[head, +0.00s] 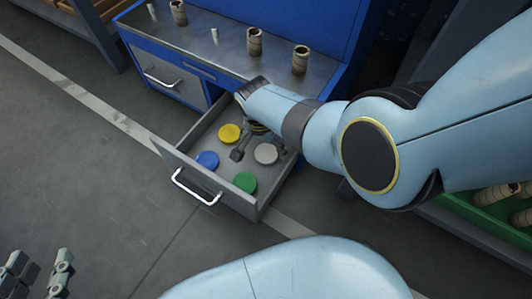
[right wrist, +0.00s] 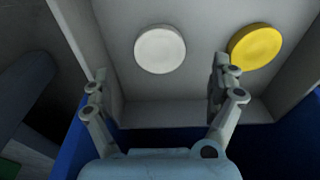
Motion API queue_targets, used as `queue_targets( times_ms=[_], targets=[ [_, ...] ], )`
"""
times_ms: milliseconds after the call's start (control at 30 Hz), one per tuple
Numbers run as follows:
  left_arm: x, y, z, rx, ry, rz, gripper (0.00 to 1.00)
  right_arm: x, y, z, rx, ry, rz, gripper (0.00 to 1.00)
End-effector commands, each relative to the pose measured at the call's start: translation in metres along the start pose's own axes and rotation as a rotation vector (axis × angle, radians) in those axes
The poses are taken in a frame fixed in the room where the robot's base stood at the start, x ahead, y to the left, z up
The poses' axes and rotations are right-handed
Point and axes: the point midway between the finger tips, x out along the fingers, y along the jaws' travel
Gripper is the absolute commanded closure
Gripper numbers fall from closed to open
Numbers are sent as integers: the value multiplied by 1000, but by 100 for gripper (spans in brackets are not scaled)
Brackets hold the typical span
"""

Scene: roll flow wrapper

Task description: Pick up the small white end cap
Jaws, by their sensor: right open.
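The small white end cap (head: 266,153) lies flat in the open drawer (head: 205,182). In the right wrist view the white cap (right wrist: 160,50) lies ahead of the fingertips, roughly centred between them. My right gripper (head: 258,146) is over the drawer, partly hidden by its own arm. In the right wrist view its fingers (right wrist: 160,72) are spread, with nothing between them. I cannot tell its exact height above the cap. My left gripper (head: 40,262) is at the lower left corner, fingers apart and empty, away from the drawer.
Yellow (head: 229,133), blue (head: 207,160) and green (head: 244,181) caps share the drawer; the yellow one is near the right gripper's finger. The blue workbench (head: 225,58) carries several ribbed rolls (head: 254,42). A green crate (head: 480,222) with rolls stands at right.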

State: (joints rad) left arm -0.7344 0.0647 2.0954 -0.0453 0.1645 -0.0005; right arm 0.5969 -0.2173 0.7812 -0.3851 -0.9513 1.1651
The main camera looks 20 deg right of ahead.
Motion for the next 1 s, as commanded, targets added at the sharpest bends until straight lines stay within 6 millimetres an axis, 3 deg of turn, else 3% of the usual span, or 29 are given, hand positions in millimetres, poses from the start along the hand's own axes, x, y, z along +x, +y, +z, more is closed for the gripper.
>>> queue_targets(
  times_ms=[200, 467, 800, 1000],
  targets=[
    [17, -2, -49, 18, 183, 0, 60, 12, 1, 1, 0, -2, 2, 8],
    [25, -2, -111, 40, 416, 1, 60, 24, 2, 2, 0, -2, 3, 8],
    [15, -1, -192, 73, 744, 5, 60, 41, 2, 1, -1, -2, 3, 8],
    [0, 1, -229, 90, 914, 9, 60, 49, 2, 1, 0, -2, 3, 8]
  ],
)
